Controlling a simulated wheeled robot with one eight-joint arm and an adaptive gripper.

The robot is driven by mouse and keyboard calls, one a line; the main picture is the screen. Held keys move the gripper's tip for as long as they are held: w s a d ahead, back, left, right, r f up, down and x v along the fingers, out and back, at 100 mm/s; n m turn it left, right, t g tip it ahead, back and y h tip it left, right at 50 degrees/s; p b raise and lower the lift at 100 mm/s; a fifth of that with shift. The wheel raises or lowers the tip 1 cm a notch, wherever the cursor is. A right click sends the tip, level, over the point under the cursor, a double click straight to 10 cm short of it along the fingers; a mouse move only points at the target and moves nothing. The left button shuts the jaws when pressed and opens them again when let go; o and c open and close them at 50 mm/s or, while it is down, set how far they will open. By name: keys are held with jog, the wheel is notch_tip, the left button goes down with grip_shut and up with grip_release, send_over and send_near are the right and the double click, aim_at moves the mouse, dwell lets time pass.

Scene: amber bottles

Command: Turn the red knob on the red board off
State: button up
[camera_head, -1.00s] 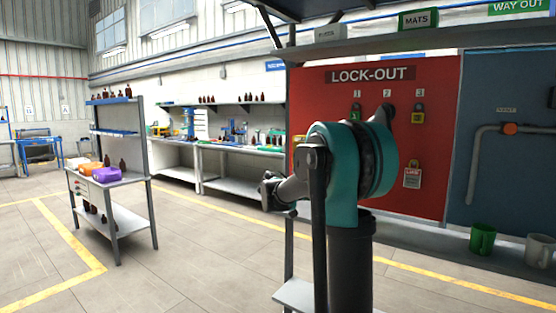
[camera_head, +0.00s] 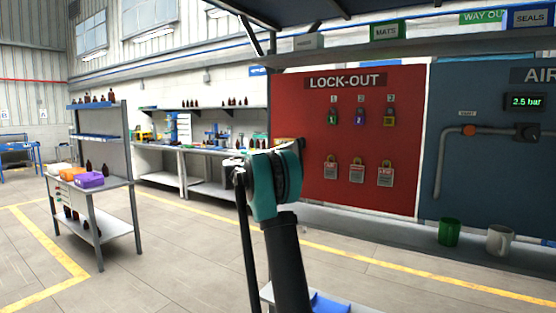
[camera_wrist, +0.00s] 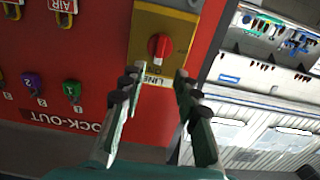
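The red knob (camera_wrist: 159,47) sits on a yellow box on the red lock-out board (camera_wrist: 105,60), which shows upside down in the wrist view. A tag reading LINE is on the box's edge nearest my gripper. My gripper (camera_wrist: 157,76) is open, its two fingers spread apart and pointing at the box, with nothing between them. The knob lies just beyond the fingertips, between their lines, and appears untouched. In the head view the red board (camera_head: 350,195) stands right of my arm; the knob cannot be made out there, near my arm at the board's left edge.
Several padlocks (camera_head: 360,117) and hanging tags (camera_head: 357,175) are on the board. A blue panel (camera_head: 490,190) with a pipe is to its right. A green mug (camera_head: 449,232) and a white mug (camera_head: 499,240) stand on the ledge below. A shelf (camera_head: 350,58) overhangs the board.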

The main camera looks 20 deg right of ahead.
jog(key=x, duration=0.9)
jog(key=shift+w+d, duration=0.2)
jog(key=shift+d, duration=0.15)
grip_shut()
